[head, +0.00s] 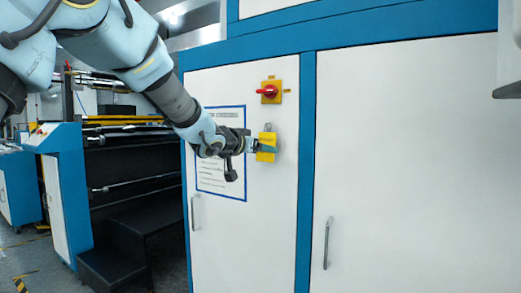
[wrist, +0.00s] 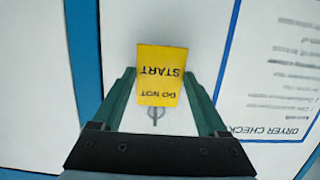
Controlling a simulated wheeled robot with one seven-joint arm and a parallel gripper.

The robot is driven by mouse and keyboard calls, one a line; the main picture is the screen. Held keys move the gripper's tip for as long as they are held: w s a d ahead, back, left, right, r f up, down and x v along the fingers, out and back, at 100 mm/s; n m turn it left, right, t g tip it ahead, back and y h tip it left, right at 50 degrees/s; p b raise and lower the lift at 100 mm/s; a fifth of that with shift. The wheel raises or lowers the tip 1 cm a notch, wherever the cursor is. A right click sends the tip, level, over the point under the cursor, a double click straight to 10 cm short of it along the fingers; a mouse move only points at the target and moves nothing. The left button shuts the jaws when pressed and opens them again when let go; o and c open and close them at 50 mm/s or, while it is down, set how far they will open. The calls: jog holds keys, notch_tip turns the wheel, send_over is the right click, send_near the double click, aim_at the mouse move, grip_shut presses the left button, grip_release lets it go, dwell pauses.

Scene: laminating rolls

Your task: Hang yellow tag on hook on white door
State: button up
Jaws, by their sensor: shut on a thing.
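The yellow tag (head: 267,137) is in front of the white door (head: 232,85), right of the framed notice. In the wrist view the yellow tag (wrist: 160,63) reads "DO NOT START" upside down. My gripper (head: 268,148) is shut on the tag, with its teal fingers at the tag's two side edges; it also shows in the wrist view (wrist: 159,80). A small grey metal piece (wrist: 155,114) shows at the tag's edge, and above the tag in the head view (head: 267,127). I cannot tell hook from tag loop there, or whether they touch.
A red rotary switch on a yellow plate (head: 270,91) is above the tag. A blue-framed notice (head: 220,185) is left of it, partly behind my arm. Door handles (head: 196,213) and (head: 328,243) stick out lower down. Dark steps (head: 112,270) stand at the left.

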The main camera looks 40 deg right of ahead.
dwell(0.3)
jog(key=o, duration=1.2)
jog(key=shift+o, duration=0.2)
jog(key=b+v, duration=0.1)
jog(key=v, duration=0.9)
jog(key=shift+a, duration=0.4)
jog(key=w+a+f+n+t+y, duration=0.1)
jog(key=w+a+f+n+y, duration=0.3)
jog(key=a, duration=0.5)
jog(key=w+a+f+n+t+y+p, duration=0.1)
jog(key=w+a+f+t+y, duration=0.15)
jog(key=w+a+f, duration=0.5)
jog(key=w+a+f+n+t+y, duration=0.1)
jog(key=w+a+f+n+y, duration=0.25)
jog(key=a, duration=0.65)
jog(key=s+a+f+n+g+y, duration=0.1)
jog(key=s+a+f+g+y, duration=0.2)
jog(key=a, duration=0.5)
jog(key=s+a+f+n+y, duration=0.1)
jog(key=s+a+f+n, duration=0.15)
jog(key=a+f, duration=0.35)
jog(key=s+a+f+n+g, duration=0.1)
jog(key=s+a+f+g, duration=0.2)
jog(key=s+a, duration=0.6)
jog(key=shift+s+f+n+g+y+p, duration=0.3)
jog(key=shift+s+n+g+y+p, duration=0.05)
jog(key=shift+n+g+y+p, duration=0.1)
